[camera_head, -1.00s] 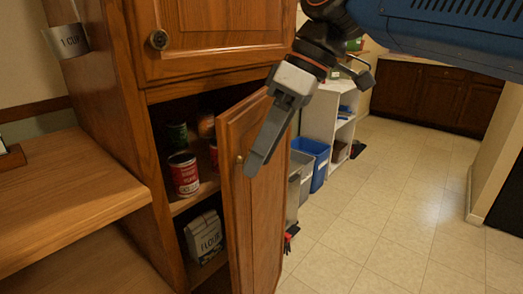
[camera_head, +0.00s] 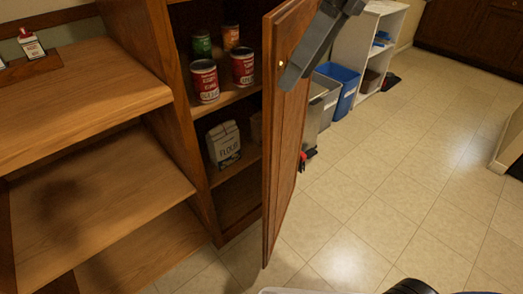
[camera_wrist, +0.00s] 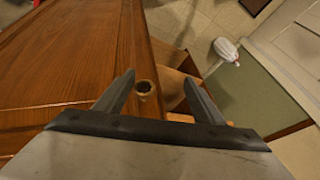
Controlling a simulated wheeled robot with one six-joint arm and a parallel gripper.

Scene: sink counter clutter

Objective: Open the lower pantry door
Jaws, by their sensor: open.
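The lower pantry door (camera_head: 286,150) stands swung well out from the cabinet, showing the shelves behind it. Its small round brass knob (camera_head: 281,63) is near the door's upper edge. In the wrist view the knob (camera_wrist: 144,87) lies between the two fingers, close to the left one; I cannot tell if either touches it. My gripper (camera_wrist: 155,85) is open, with its fingers spread at the door's edge. In the head view a grey finger of my gripper (camera_head: 312,50) reaches down across the top of the door; the rest is out of frame.
Inside are several cans, including a red-labelled can (camera_head: 204,82), and a flour bag (camera_head: 223,144) below. Wooden shelves (camera_head: 90,165) stand left. Grey and blue bins (camera_head: 338,88) and a white shelf unit (camera_head: 367,45) stand behind the door. The tiled floor (camera_head: 400,180) at right is clear.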

